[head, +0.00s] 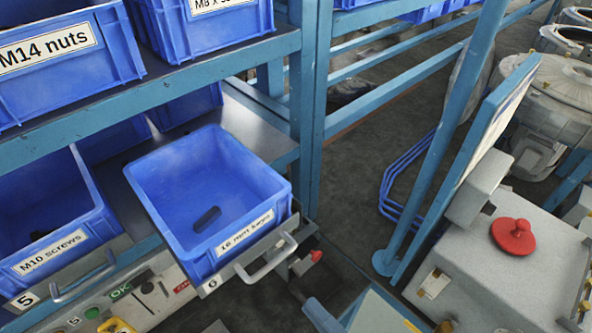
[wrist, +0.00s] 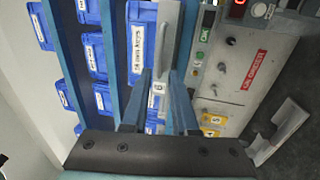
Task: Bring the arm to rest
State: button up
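My gripper (wrist: 162,80) shows in the wrist view with its two blue-grey fingers apart and nothing held between them. The metal drawer handle (wrist: 166,40) is ahead of the fingers, seen beyond the gap; I cannot tell how far off. In the head view this handle (head: 266,258) is on the front of a pulled-out tray, which bears a blue bin labelled for 16 mm keys (head: 208,190). A small dark key (head: 207,219) lies in that bin. Most of my arm is out of view.
The blue rack holds an M14 nuts bin (head: 70,55) above and an M10 screws bin (head: 50,240) at left. A control panel (head: 120,300) is below. Floor shows between.

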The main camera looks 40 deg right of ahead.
jog(key=shift+s+f, duration=0.2)
jog(key=shift+s, duration=0.9)
jog(key=w+d+r+m+t+h, duration=0.1)
jog(key=w+r+m+t+h, duration=0.25)
jog(key=r, duration=0.65)
jog(key=w+r+m+h, duration=0.2)
jog(key=w+r+m, duration=0.3)
jog(key=w+r, duration=0.3)
jog(key=w+d+r+m+t+h, duration=0.1)
jog(key=w+r+m+t+h, duration=0.2)
jog(key=r, duration=0.8)
jog(key=a+r+m+y, duration=0.7)
jog(key=a+r, duration=1.2)
jog(key=r, duration=0.3)
jog(key=shift+a+r+t+y, duration=0.2)
jog(key=shift+r+t+y, duration=0.05)
jog(key=shift+t+y, duration=0.1)
